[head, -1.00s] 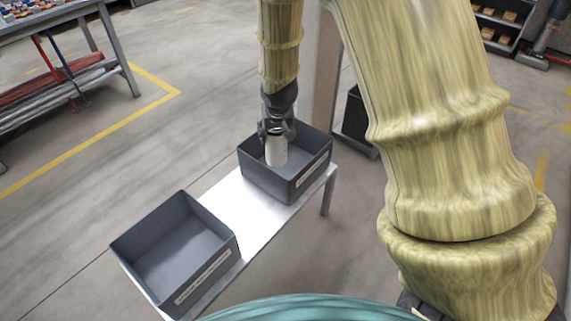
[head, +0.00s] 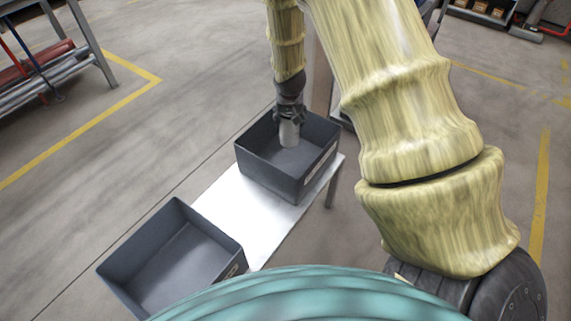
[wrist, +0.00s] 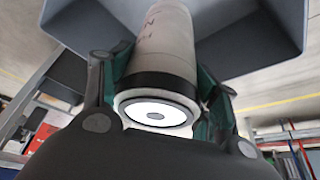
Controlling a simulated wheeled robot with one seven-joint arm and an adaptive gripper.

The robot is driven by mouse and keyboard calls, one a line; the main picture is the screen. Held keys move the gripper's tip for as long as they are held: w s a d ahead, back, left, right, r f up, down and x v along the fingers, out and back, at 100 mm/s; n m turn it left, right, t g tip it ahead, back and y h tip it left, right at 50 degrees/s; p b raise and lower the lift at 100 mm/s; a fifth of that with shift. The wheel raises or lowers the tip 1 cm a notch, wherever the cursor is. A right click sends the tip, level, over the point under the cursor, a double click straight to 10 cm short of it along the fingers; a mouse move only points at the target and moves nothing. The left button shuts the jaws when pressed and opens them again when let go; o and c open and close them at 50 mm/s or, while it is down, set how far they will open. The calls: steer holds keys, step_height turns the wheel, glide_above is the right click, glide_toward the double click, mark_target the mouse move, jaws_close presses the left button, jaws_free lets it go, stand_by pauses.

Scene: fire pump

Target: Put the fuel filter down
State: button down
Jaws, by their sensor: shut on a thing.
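The fuel filter is a pale cylinder (head: 289,133) in the head view, hanging upright from my gripper (head: 290,116). My gripper is shut on it, over the far grey bin (head: 262,180). The filter's lower end appears at or just below the level of the bin's rim, above its floor. In the wrist view the filter (wrist: 162,55) shows a dark band and a white round end with a grey ring, between the two fingers (wrist: 160,90). The bin's grey wall (wrist: 255,35) shows behind it. Whether the filter touches the bin cannot be told.
A second grey bin (head: 128,268) stands at the near left of the white table (head: 238,208) and looks empty. Bare table top lies between the bins. A metal rack (head: 95,60) with red and grey pipes stands at the upper left.

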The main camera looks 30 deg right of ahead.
mark_target(289, 130)
steer(key=shift+a+x, duration=0.2)
steer(key=shift+x, duration=0.8)
steer(key=shift+s+f+b, duration=0.15)
steer(key=shift+f+b, duration=0.45)
steer(key=shift+f, duration=4.15)
steer(key=shift+f, duration=0.15)
steer(key=shift+c, duration=2)
jaws_free()
steer(key=p+v, duration=0.1)
steer(key=v, duration=1.1)
steer(key=shift+s, duration=0.1)
